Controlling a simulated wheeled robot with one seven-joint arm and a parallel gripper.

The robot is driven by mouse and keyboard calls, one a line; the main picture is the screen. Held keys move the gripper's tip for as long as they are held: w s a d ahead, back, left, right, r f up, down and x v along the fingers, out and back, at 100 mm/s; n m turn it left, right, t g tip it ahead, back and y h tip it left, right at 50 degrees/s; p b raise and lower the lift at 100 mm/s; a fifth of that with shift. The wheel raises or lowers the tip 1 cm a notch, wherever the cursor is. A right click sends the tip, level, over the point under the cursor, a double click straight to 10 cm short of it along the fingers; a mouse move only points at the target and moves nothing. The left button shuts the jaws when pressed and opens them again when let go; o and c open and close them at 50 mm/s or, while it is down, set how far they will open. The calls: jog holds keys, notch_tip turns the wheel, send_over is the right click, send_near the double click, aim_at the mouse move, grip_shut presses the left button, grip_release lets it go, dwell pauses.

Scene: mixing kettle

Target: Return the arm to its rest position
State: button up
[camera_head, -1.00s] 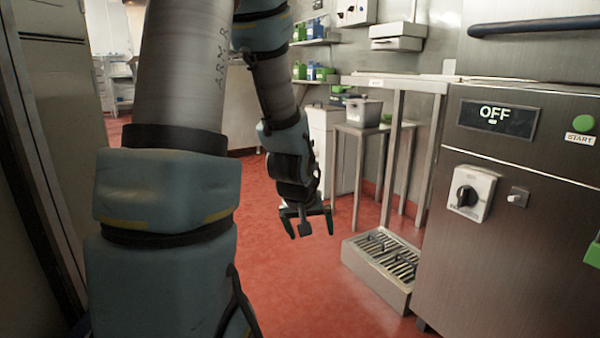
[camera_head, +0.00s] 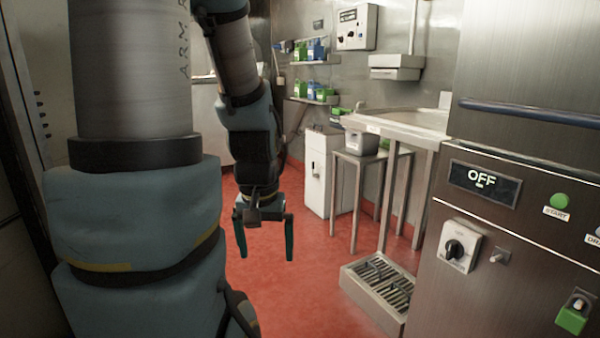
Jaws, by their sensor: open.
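My gripper (camera_head: 265,250) hangs below my folded arm, left of the picture's middle, pointing down over the red floor. Its two fingers are spread apart and nothing is between them. My upper arm fills the left side of the view and hides what is behind it. The gripper touches nothing that I can see.
The steel machine (camera_head: 500,235) with an OFF display (camera_head: 484,183) stands at the right. A small steel table (camera_head: 361,160) holds a metal container (camera_head: 361,142). The red floor (camera_head: 305,285) around my gripper is clear.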

notch_tip(320, 180, up, 20)
jog(key=p, duration=1.7)
jog(key=shift+p, duration=0.3)
jog(key=shift+c, duration=0.2)
